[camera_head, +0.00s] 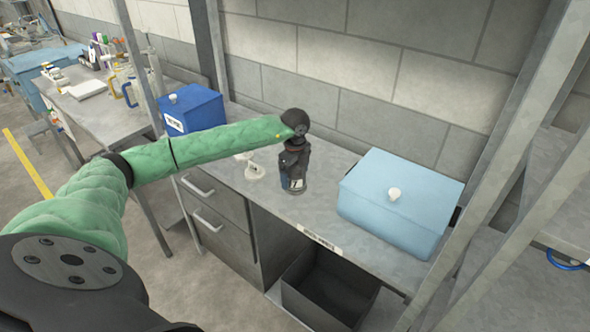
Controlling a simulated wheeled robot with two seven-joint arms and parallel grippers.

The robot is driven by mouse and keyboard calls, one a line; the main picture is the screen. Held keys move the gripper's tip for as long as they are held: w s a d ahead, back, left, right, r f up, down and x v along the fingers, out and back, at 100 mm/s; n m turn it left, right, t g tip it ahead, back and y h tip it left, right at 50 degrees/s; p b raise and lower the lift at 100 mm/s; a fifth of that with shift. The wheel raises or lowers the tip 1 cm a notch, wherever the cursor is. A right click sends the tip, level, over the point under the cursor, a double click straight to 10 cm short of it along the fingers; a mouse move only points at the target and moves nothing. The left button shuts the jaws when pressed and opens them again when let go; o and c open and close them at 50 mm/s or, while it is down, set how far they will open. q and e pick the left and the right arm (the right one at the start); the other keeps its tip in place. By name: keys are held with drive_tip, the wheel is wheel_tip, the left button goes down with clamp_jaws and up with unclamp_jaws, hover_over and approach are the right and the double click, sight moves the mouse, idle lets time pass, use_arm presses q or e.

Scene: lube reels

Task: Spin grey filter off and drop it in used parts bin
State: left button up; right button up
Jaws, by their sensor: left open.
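My left arm reaches in from the left in a green sleeve. Its black gripper (293,172) points down over the bench and is open. Right below it stands a small dark cylinder with a white label (296,184), which may be the grey filter. The gripper hides its upper part, and I cannot tell whether the fingers touch it. An open dark grey bin (328,287) sits under the bench front and looks empty; I cannot read any marking on it. My right gripper is out of view.
A light blue box with a white knob (405,200) stands on the bench at right, a darker blue box (194,109) at back left. A small white fitting (254,171) is left of the gripper. Grey posts (505,150) frame the right side. The bench front (325,215) is clear.

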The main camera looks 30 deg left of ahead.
use_arm(q)
drive_tip(key=c, duration=1.3)
drive_tip(key=shift+o, duration=0.2)
drive_tip(key=n, duration=0.4)
drive_tip(key=shift+n, duration=0.6)
drive_tip(key=n+p, duration=0.1)
drive_tip(key=n, duration=0.4)
drive_tip(key=shift+f, duration=0.1)
